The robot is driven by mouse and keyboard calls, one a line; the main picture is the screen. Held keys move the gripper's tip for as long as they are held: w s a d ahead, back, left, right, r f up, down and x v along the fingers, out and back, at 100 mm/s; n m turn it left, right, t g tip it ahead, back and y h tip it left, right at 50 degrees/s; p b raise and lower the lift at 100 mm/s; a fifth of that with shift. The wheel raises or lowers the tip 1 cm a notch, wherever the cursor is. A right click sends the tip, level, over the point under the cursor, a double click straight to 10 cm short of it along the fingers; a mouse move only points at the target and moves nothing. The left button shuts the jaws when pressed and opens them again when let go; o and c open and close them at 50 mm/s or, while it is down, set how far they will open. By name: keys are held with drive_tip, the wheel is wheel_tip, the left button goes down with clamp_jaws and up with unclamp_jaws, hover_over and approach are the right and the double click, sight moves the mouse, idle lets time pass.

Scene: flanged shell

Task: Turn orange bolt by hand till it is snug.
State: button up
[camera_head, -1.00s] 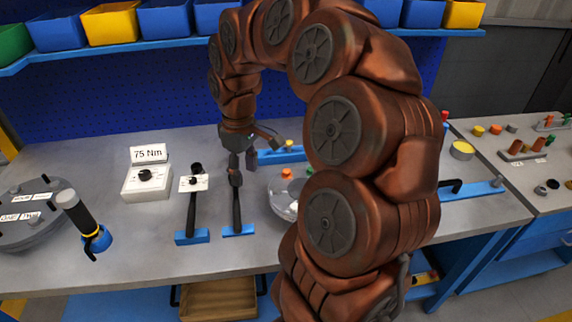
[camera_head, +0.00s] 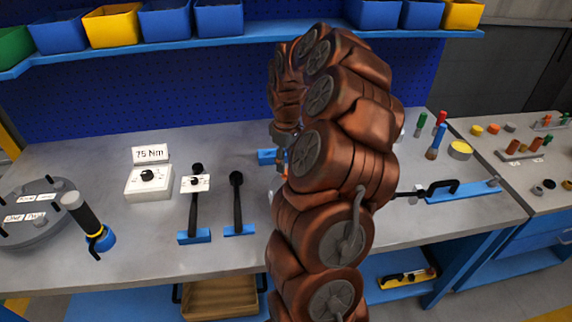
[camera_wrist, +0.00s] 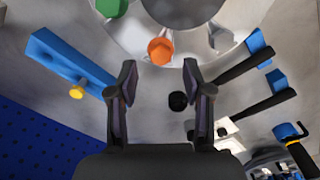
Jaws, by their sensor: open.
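The orange bolt (camera_wrist: 160,50) stands in the flange of the grey shell (camera_wrist: 137,36), at the top middle of the wrist view. Its hex head faces the camera. My gripper (camera_wrist: 160,76) is open and empty, with its fingertips apart on either side of the line to the bolt. The bolt lies just beyond the tips, and I see no contact. A green bolt (camera_wrist: 111,7) and a grey bolt (camera_wrist: 221,38) sit on the same flange. In the head view my arm hides most of the shell and the gripper's fingers.
A blue holder with a yellow bolt (camera_wrist: 77,92) is left of my gripper in the wrist view. Two black-handled tools (camera_head: 194,205) (camera_head: 237,205) stand in blue rests, near a white 75 Nm box (camera_head: 148,182). A flashlight-like tool (camera_head: 88,222) stands further left.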

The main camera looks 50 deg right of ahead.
drive_tip(key=shift+f, duration=1.35)
clamp_jaws()
